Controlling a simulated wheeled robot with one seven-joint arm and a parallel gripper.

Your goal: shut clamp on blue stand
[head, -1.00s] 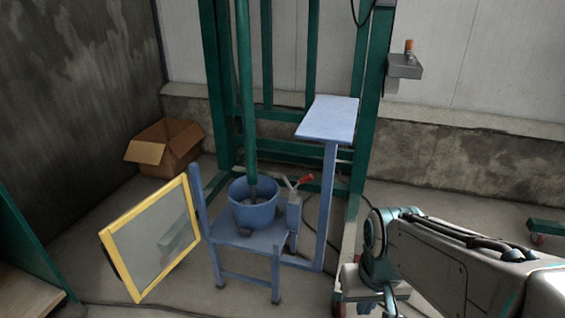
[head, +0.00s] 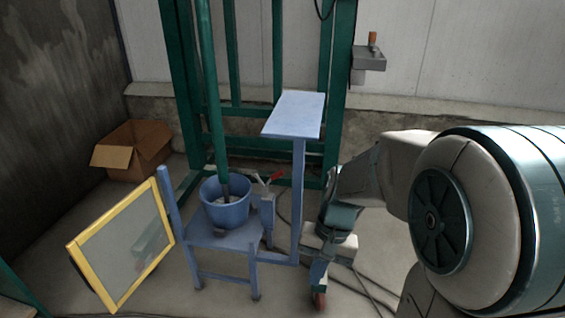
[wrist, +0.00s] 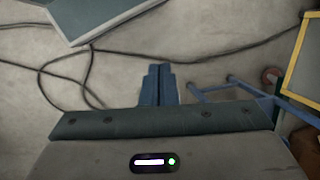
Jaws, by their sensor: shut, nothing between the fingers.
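The blue stand (head: 225,240) is a low chair-like frame left of centre in the head view, with a blue bucket (head: 222,210) on it. The clamp (head: 267,200) is at the stand's right side, a small bluish-grey body with a red-tipped handle (head: 277,176) angled up to the right. A second light arm rises beside it, so it looks open. My gripper (wrist: 158,70) shows in the wrist view with its two fingers together and empty, over bare floor. In the head view my arm is to the right of the stand, apart from the clamp. The wrist view does not show the clamp.
A raised blue plate (head: 295,112) on a post stands between the clamp and my arm. A green pole (head: 212,90) rises from the bucket. A yellow-framed panel (head: 125,245) leans left of the stand. Cables (wrist: 90,60) cross the floor. A cardboard box (head: 132,150) lies behind.

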